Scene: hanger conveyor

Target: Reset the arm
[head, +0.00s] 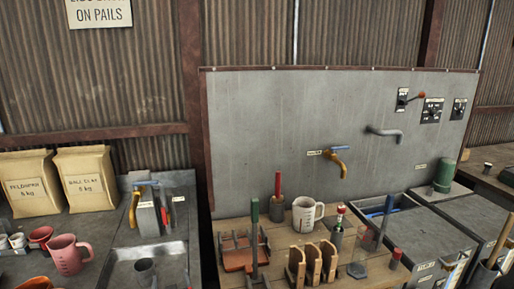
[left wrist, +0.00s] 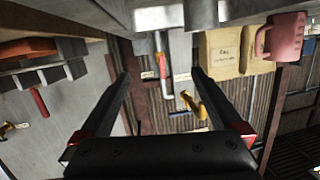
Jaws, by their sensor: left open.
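My left gripper (left wrist: 161,73) shows in the left wrist view with its two dark fingers spread wide and nothing between them. That view is turned upside down. Beyond the fingers are a tap with a yellow handle (left wrist: 190,103) and a pale pipe (left wrist: 163,68), apart from the fingers as far as I can tell. I cannot make out either gripper clearly in the head view. My right gripper is not in view.
A bench holds paper bags (head: 88,178), a pink jug (head: 68,256) and a sink (head: 118,255). A white mug (head: 305,214), upright tools and wooden blocks stand before a grey panel (head: 260,130). A yellow tap (head: 337,162) and a grey spout (head: 384,132) stick out from it.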

